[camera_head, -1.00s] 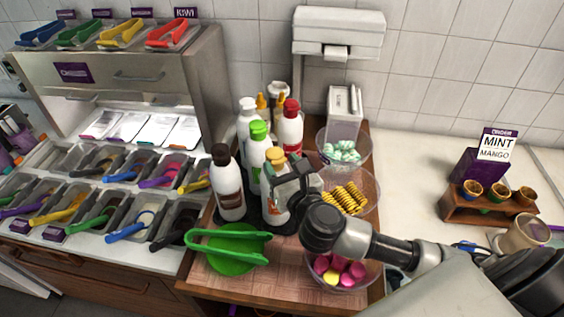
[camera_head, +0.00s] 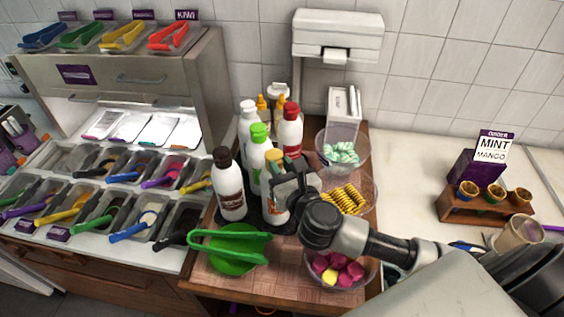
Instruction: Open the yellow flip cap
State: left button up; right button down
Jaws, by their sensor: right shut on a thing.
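The yellow flip cap (camera_head: 274,156) tops a white bottle (camera_head: 275,206) at the front right of a bottle group on the wooden counter. My right gripper (camera_head: 284,180) is at the upper part of this bottle, shut on it just below the cap. The gripper hides part of the bottle's neck and right side. The cap looks closed, though its far side cannot be seen. My left gripper is not in view.
A brown-capped bottle (camera_head: 228,186), a green-capped bottle (camera_head: 259,150) and a red-capped bottle (camera_head: 291,132) stand close by. Green tongs (camera_head: 228,234) lie in front. Clear bowls of sweets, one with pink pieces (camera_head: 340,270), stand to the right.

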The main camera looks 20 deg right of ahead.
jog(key=shift+w+r+g+p, duration=0.1)
jog(key=shift+r+g+p, duration=0.95)
jog(key=shift+p, duration=1.9)
jog(key=shift+f+g, duration=0.1)
jog(key=shift+g, duration=0.15)
jog(key=shift+w+g, duration=0.15)
jog(key=shift+g, duration=0.35)
jog(key=c, duration=1.4)
grip_release()
jog(key=o, duration=0.5)
